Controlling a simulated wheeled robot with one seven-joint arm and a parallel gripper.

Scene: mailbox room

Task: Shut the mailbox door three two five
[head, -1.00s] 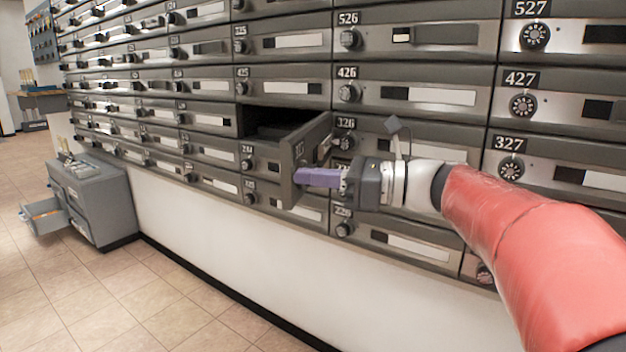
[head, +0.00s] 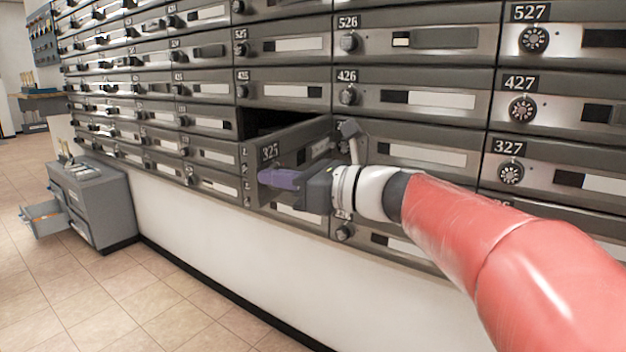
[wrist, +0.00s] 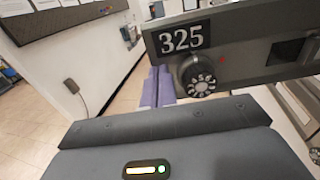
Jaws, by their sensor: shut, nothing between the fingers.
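The mailbox door 325 (head: 294,150) stands partly open, swung out from its dark opening (head: 268,122) and hinged on its right side. Its number plate and round dial (wrist: 203,80) show close up in the wrist view, to the right of my fingers. My gripper (head: 268,177) is shut and empty, its purple fingers in front of the lower left part of the door's outer face. In the wrist view the fingers (wrist: 157,88) are together beside the door's lower left corner. I cannot tell whether they touch the door.
Shut mailbox doors surround the opening, such as door 426 (head: 420,98) and door 327 (head: 560,180). A grey cabinet (head: 100,205) with an open drawer (head: 45,218) stands on the floor at left. The tiled floor (head: 150,300) is clear in front of the wall.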

